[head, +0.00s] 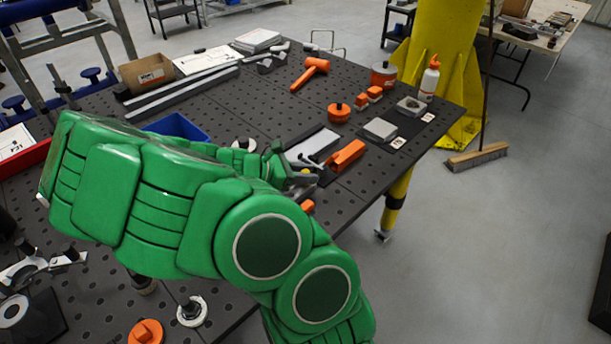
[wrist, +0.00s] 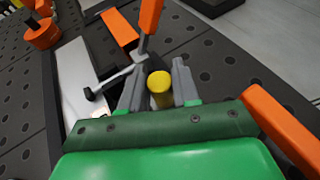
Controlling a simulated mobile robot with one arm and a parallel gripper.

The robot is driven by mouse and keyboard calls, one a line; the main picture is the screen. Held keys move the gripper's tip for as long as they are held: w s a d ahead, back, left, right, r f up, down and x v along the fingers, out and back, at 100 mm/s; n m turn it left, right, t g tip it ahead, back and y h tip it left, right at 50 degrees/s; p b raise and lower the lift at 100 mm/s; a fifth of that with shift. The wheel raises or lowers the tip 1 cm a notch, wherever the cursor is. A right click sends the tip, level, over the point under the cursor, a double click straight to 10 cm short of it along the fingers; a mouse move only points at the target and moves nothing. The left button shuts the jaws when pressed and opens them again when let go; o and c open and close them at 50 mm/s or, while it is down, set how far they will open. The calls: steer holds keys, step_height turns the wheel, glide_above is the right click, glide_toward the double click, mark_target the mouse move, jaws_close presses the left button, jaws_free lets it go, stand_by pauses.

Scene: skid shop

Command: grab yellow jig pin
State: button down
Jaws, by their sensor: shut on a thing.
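The yellow jig pin (wrist: 160,88) shows in the wrist view, upright between the two grey fingers of my gripper (wrist: 158,90). The fingers are shut on it, one on each side. Its lower part is hidden by the gripper body. In the head view my green arm reaches over the table and my gripper (head: 298,180) is partly hidden behind it.
The dark perforated table (head: 255,105) holds an orange block (head: 345,156), an orange mallet (head: 310,73), a blue bin (head: 178,128) and a white bottle (head: 429,80).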

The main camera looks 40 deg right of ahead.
steer(key=shift+r, duration=0.5)
step_height(320, 180, up, 2)
steer(key=shift+r, duration=0.1)
steer(key=s+a+r, duration=0.8)
steer(key=s+r, duration=0.1)
steer(key=s, duration=0.2)
steer(key=shift+a+r, duration=0.25)
steer(key=shift+r, duration=0.1)
